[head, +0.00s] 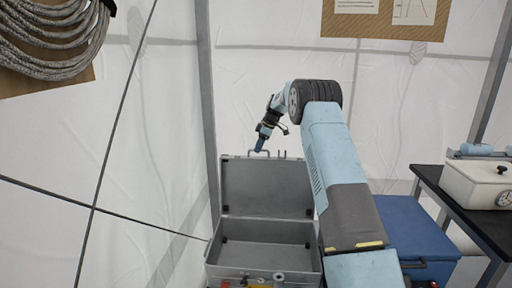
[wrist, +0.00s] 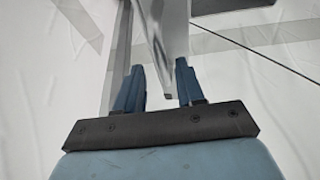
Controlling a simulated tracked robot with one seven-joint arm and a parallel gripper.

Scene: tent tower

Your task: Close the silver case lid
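The silver case (head: 212,270) stands open, with its hollow bottom part facing up. Its lid (head: 265,190) stands roughly upright at the back, with its inner side towards the head camera. My gripper (head: 259,149) is at the lid's top edge, left of its middle, pointing down. In the wrist view, the two blue fingers of my gripper (wrist: 158,85) are apart. A grey metal panel (wrist: 163,50), which looks like the lid, reaches in between them with gaps on both sides. I cannot tell whether a finger touches it.
A blue box (head: 415,228) stands right of the case, partly behind my arm. A dark table (head: 470,218) with a cream box (head: 478,186) is at the far right. A grey tent pole (head: 207,100) rises behind the case's left side. Coiled rope (head: 55,45) hangs upper left.

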